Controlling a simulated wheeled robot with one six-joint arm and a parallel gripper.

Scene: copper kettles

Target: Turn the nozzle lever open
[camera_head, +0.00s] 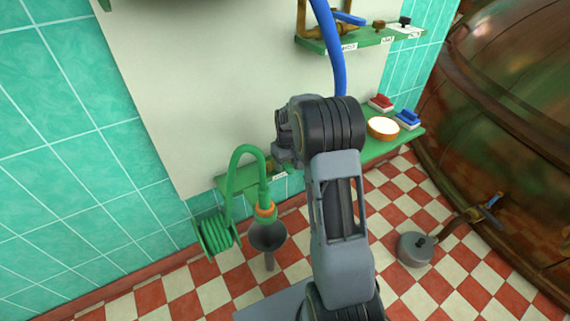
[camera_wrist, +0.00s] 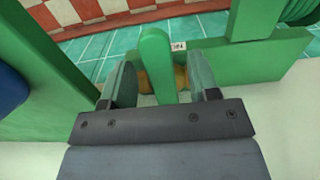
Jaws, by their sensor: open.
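In the wrist view a green lever (camera_wrist: 156,55) with a rounded end stands between the two fingers of my gripper (camera_wrist: 161,75). My gripper is open, with a finger on each side of the lever; I cannot tell whether either finger touches it. Brass-coloured parts (camera_wrist: 180,78) show behind the lever, partly hidden by it and the fingers. In the head view my arm covers most of this spot. A green hose (camera_head: 236,163) bends over and ends in an orange collar (camera_head: 265,211) above a grey funnel (camera_head: 268,237).
A green shelf (camera_head: 235,181) runs along the wall, with a white bowl (camera_head: 383,127), a red brush (camera_head: 381,103) and a blue brush (camera_head: 407,119) to the right. A coiled hose (camera_head: 216,235) hangs left. A large copper kettle (camera_head: 500,130) stands right. Checkered floor lies below.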

